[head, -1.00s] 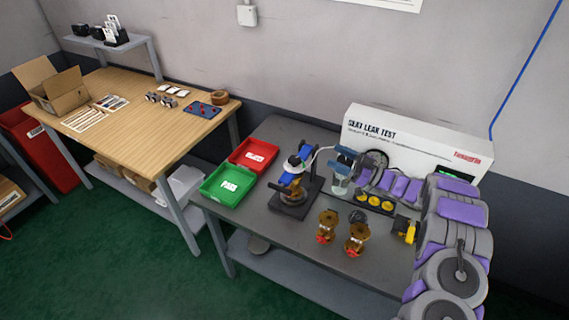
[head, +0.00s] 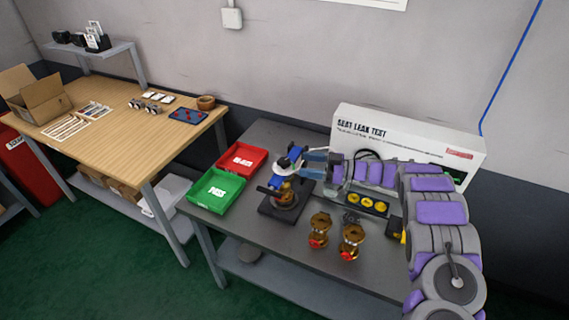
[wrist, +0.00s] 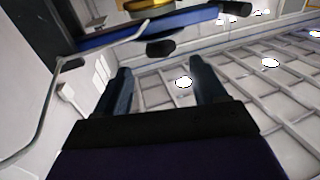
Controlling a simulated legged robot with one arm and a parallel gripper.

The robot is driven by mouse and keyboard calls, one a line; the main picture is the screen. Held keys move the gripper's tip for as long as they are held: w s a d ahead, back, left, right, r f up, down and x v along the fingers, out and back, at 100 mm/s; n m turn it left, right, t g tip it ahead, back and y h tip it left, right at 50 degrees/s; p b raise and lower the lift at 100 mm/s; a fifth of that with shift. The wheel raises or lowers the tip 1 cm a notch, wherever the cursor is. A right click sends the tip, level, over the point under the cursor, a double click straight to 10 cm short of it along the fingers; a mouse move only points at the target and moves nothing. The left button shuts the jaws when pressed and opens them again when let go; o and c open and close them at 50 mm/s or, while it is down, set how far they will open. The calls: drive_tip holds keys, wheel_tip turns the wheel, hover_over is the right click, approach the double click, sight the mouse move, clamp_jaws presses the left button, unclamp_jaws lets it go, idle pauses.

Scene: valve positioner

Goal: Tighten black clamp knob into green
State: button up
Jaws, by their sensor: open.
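The clamp fixture stands on a black base (head: 270,209) on the grey bench, with a blue upper frame (head: 280,181) and a brass part (head: 285,193) in it. In the wrist view its blue bar (wrist: 125,37) crosses the top, with a black knob (wrist: 160,48) below it and another black knob (wrist: 236,8) at its right end. I cannot tell which is the clamp knob, and no green mark shows on the fixture. My gripper (head: 303,161) is beside the fixture's top, pointing left. Its fingers (wrist: 162,75) are apart with nothing between them.
Green (head: 215,191) and red (head: 242,159) trays lie left of the fixture. Two brass valves (head: 320,230) (head: 351,241) stand in front. The white seat leak test box (head: 405,143) is behind my arm. A grey hose (wrist: 42,115) curves along the left of the wrist view.

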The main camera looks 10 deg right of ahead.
sight(284, 160)
drive_tip(key=b+x, duration=0.1)
drive_tip(key=x, duration=0.7)
drive_tip(key=shift+w+a, duration=0.15)
drive_tip(key=shift+c, duration=0.3)
drive_tip(key=c, duration=0.9)
